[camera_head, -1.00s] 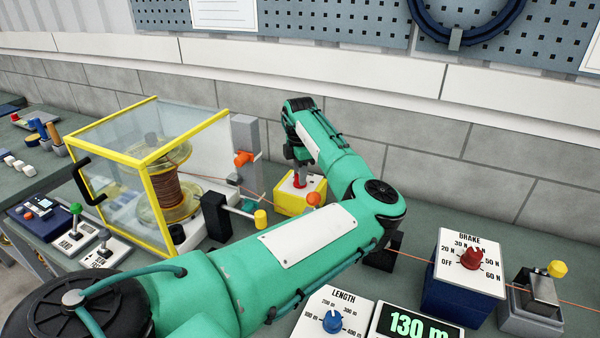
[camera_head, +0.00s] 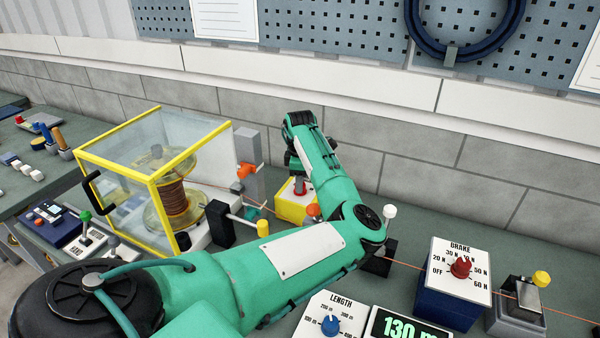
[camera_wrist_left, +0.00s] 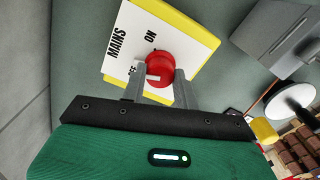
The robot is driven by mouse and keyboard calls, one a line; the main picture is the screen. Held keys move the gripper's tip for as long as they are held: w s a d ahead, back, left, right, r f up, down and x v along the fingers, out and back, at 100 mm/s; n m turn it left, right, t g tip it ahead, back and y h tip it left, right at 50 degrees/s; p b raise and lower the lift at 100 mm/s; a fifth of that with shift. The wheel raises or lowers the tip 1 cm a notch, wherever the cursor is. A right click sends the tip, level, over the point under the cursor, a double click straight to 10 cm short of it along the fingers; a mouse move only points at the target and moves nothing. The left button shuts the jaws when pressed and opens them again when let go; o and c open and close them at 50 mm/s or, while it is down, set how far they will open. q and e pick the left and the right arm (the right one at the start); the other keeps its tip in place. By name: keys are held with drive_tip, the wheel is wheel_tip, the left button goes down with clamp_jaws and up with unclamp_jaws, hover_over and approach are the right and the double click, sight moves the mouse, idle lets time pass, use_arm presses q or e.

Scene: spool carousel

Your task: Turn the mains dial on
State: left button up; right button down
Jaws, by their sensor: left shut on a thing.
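The mains dial is a red knob (camera_wrist_left: 158,66) on a yellow box with a white MAINS plate (camera_wrist_left: 178,28). In the head view the yellow box (camera_head: 290,211) stands near the wall, with the red knob (camera_head: 299,187) on top. My left gripper (camera_wrist_left: 158,82) has one finger on each side of the knob and is shut on it. My arm hides part of the bench in the head view. My right gripper is not in view.
A yellow-framed clear guard (camera_head: 155,190) over a spool stands left of the box. An orange-tipped lever (camera_head: 247,169) and a yellow-tipped lever (camera_head: 262,228) are close by. The BRAKE dial box (camera_head: 450,285) is at the right. A thin wire runs across the bench.

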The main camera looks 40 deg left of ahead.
use_arm(q)
drive_tip(key=m+p, duration=0.8)
drive_tip(key=shift+r, duration=0.25)
drive_tip(key=shift+f+m+p, duration=0.15)
drive_tip(key=shift+m+p, duration=1.6)
drive_tip(key=shift+m, duration=0.55)
drive_tip(key=o, duration=1)
drive_tip(key=shift+r+b, duration=0.3)
drive_tip(key=shift+r, duration=0.15)
drive_tip(key=shift+r+b, duration=1.85)
drive_tip(key=shift+r, duration=4.6)
